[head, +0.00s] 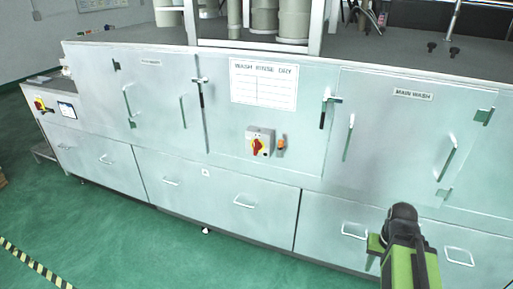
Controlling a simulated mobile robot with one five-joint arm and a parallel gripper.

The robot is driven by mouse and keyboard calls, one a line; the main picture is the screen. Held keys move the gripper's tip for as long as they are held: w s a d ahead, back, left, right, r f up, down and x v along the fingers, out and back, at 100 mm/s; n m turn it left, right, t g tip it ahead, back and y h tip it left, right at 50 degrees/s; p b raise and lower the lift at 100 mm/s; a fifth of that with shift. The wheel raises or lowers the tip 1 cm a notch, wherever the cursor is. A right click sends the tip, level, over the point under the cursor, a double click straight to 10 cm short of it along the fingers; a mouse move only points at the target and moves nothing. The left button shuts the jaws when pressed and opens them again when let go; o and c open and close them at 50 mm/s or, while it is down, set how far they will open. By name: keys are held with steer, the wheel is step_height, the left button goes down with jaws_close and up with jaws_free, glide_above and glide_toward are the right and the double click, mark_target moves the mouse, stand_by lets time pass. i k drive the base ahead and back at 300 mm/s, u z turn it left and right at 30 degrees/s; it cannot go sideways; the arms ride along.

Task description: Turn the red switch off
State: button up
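A red rotary switch (257,146) on a yellow plate sits on a grey box on the front of the metal washing machine, near the middle of the head view. Its handle looks somewhat tilted; the markings are too small to read. A second red-and-yellow switch (39,104) is on the machine's far left end, beside a small screen. My arm, green and black, rises at the lower right. My gripper (376,250) seems to be at its end, right of and below the central switch and well apart from it. Its fingers are not clear, and I see nothing held.
An orange-topped control (281,145) is just right of the central switch. Door handles (350,137) and drawer handles (244,202) stick out from the machine front (225,180). The green floor (110,240) is open at the lower left, with striped tape (35,264) on it.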

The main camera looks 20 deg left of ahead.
mark_target(256, 145)
steer(key=z, duration=1.3)
steer(key=i, duration=1.25)
steer(key=u, duration=1.75)
steer(key=k, duration=0.15)
steer(key=u, duration=2.7)
steer(key=i, duration=1)
steer(key=u, duration=0.35)
